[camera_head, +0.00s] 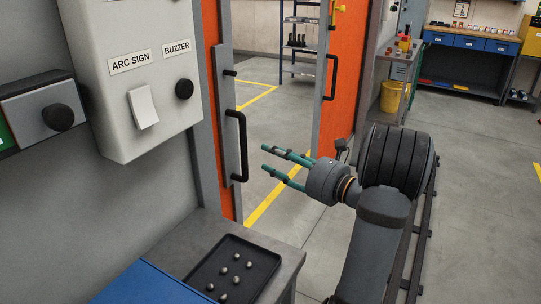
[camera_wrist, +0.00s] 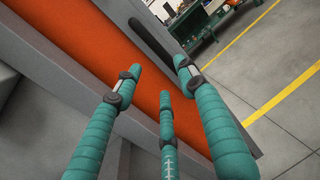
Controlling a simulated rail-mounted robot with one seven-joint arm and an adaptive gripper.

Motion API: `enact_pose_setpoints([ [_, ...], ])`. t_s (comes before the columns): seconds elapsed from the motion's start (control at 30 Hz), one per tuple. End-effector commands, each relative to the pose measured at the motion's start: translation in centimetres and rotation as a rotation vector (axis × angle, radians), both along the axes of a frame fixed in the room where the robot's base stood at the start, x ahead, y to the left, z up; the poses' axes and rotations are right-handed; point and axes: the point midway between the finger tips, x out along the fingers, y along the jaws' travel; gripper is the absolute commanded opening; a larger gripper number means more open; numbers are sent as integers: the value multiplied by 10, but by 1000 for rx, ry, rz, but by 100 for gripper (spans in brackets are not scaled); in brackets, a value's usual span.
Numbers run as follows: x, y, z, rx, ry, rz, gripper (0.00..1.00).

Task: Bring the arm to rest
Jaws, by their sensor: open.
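My gripper (camera_head: 274,165) has teal fingers with dark joints and is open and empty. In the head view it is in mid-air, pointing left toward the orange door frame and its black handle (camera_head: 238,145), and appears apart from them. In the wrist view the spread fingers (camera_wrist: 155,85) show in front of an orange panel (camera_wrist: 75,40) with grey edges. A dark bar (camera_wrist: 150,40) lies beyond the fingertips. Nothing is between the fingers.
A control box (camera_head: 135,75) with ARC SIGN and BUZZER labels is at left. A black tray (camera_head: 258,272) with several small metal pieces sits on a bench below. A second orange door (camera_head: 338,100), a yellow bin (camera_head: 394,97) and a blue-drawer workbench (camera_head: 468,43) stand farther back.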

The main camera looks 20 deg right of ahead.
Motion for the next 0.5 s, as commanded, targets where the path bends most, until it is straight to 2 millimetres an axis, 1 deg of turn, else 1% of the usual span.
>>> enact_pose_setpoints([
  [0.27,2,1,0,-1,0,1,40],
  [0.37,8,6,-1,-3,1,3,40],
  [0.5,26,18,-1,-1,0,6,40],
])
